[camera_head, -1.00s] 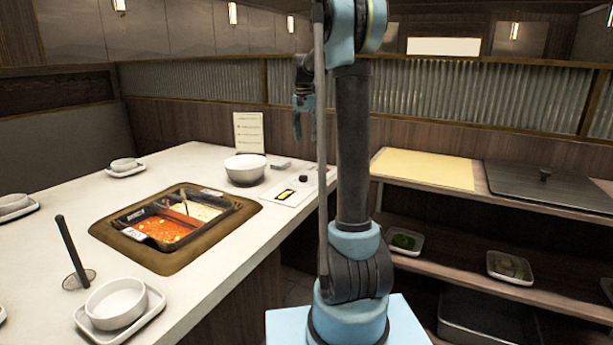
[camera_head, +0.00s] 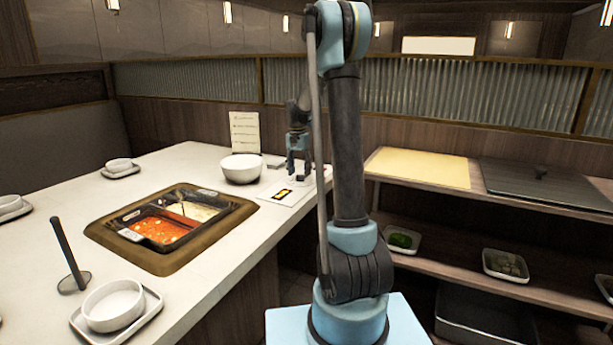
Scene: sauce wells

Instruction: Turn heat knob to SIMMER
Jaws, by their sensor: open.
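The white heat control panel (camera_head: 306,187) lies on the counter's right part, with a small dark display (camera_head: 282,195) showing a yellow mark. Any lettering is too small to read. My gripper (camera_head: 299,170) points down, open, over the back of the panel where the knob stands. The dark knob cannot be made out clearly now, as the fingers cover or blend with it. I cannot tell whether the fingers touch it or are apart from it.
A white bowl (camera_head: 241,168) stands just left of the gripper, with a menu card (camera_head: 245,133) behind. The divided hot pot (camera_head: 133,215) is set in the counter (camera_head: 225,248) further left. A ladle (camera_head: 65,250) and bowl (camera_head: 113,304) are front left. A shelf (camera_head: 422,168) stands right.

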